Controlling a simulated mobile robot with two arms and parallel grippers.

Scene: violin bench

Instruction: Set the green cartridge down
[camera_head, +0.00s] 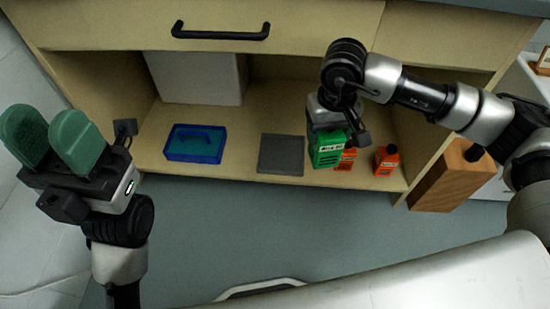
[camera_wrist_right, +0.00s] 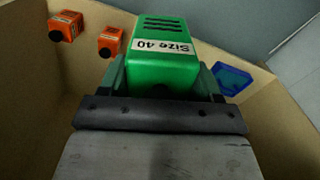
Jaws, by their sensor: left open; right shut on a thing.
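The green cartridge (camera_head: 326,149) is a box with a white label; in the right wrist view (camera_wrist_right: 163,62) the label reads "Size 40". My right gripper (camera_head: 329,127) is shut on it, with a finger along each side. The cartridge is inside the open cabinet, just right of a flat dark grey square pad (camera_head: 281,155), and partly covers an orange container. I cannot tell whether its underside touches the shelf. My left gripper (camera_head: 50,138), with green finger pads, is open and empty at the far left, outside the cabinet.
A blue tray (camera_head: 195,158) lies on the shelf, left of the pad. Two orange containers (camera_head: 386,160) (camera_head: 347,159) with black caps stand at the right. A white box (camera_head: 200,78) is behind. A drawer with a black handle (camera_head: 220,35) overhangs the shelf. A wooden block (camera_head: 443,180) is right.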

